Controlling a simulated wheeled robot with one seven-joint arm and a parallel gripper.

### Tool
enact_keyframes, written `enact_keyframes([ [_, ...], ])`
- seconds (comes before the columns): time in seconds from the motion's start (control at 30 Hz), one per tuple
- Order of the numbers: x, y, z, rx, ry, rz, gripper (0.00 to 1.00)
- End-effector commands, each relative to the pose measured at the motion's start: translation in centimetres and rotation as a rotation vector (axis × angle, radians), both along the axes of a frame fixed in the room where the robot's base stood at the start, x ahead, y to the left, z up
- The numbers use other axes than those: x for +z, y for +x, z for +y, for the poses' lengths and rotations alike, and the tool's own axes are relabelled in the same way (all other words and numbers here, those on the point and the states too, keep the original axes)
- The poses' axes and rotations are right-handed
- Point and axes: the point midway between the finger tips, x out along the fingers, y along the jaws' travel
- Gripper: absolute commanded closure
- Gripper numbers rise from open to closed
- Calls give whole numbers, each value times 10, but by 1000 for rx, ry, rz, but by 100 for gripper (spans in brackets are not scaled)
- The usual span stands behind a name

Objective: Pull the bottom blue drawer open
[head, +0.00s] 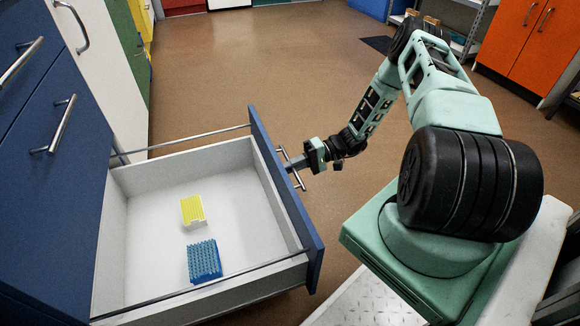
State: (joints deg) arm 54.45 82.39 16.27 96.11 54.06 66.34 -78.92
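The bottom blue drawer (290,190) stands far out from the blue cabinet (50,190), its white inside showing. Its metal bar handle (301,181) is on the outer face of the blue front. My gripper (296,164) is at the handle from the right, with its fingers at the middle of the bar. The fingers look closed on the bar, though they are small in this view. Inside the drawer lie a yellow rack (193,210) and a blue tip rack (204,261).
Closed blue drawers with metal handles (60,125) are above the open one. A white cabinet door (90,60) and a green one are beyond. Brown floor (260,60) is free behind the drawer. Orange cabinets (530,40) and a metal shelf stand at the back right.

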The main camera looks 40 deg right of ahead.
Motion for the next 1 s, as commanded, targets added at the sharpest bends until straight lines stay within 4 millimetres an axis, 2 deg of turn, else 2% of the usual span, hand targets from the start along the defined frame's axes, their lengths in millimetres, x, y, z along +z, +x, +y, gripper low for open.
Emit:
enact_keyframes([
  [0.07, 0, 1, -1, -3, -2, -1, 100],
  [0.1, 0, 1, -1, -4, -3, -2, 84],
  [0.13, 0, 1, -1, -4, -3, -2, 76],
  [0.43, 0, 1, -1, -2, -1, -1, 75],
  [0.57, 3, -2, -10, -4, -2, -2, 75],
  [0.67, 7, -8, -25, -5, -3, -2, 75],
  [1.0, 22, -34, -99, -6, -4, -3, 75],
])
